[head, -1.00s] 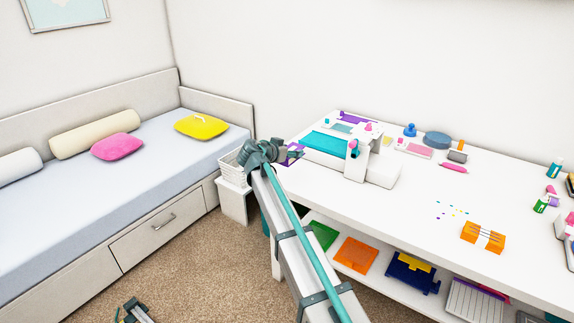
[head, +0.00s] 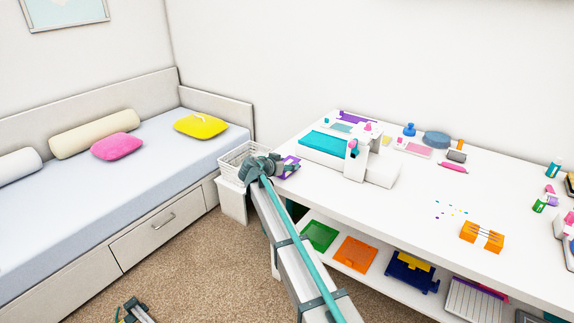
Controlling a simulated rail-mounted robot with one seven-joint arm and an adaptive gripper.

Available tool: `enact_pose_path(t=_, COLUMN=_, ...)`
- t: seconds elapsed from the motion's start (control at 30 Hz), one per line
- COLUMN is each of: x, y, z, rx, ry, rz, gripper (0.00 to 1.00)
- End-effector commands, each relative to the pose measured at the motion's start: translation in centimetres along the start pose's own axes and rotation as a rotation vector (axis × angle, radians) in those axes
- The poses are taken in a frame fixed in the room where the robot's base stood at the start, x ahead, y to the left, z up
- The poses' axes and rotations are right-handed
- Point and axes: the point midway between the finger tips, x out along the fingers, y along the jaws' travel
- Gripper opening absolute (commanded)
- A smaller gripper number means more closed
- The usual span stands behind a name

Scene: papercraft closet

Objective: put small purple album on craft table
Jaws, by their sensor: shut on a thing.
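The small purple album (head: 291,164) shows at the end of my arm, at the left end of the white craft table (head: 335,199). My gripper (head: 278,165) is shut on the album, and the arm hides part of it. The album is over or at the table's left edge, beside the die-cutting machine. I cannot tell whether it touches the tabletop.
A white machine with a teal mat (head: 324,145) stands just right of the album. A white basket (head: 240,158) on a small white stand is to the left. The table's middle front is clear except for confetti (head: 451,211) and an orange bundle (head: 482,237).

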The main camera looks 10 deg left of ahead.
Motion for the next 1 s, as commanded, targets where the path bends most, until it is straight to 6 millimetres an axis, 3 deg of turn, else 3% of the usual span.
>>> enact_pose_path(t=0.2, x=0.1, y=0.0, z=0.4, rx=0.000, ry=0.000, rz=0.000, gripper=0.24)
enact_pose_path(t=0.23, x=0.1, y=0.0, z=0.3, rx=0.000, ry=0.000, rz=0.000, gripper=0.65)
enact_pose_path(t=0.37, x=0.1, y=0.0, z=0.2, rx=0.000, ry=0.000, rz=0.000, gripper=0.87)
enact_pose_path(t=0.83, x=-0.2, y=0.0, z=-0.2, rx=0.000, ry=0.000, rz=0.000, gripper=0.87)
enact_pose_path(t=1.0, x=-2.8, y=0.1, z=0.1, rx=0.000, ry=0.000, rz=-0.003, gripper=0.87)
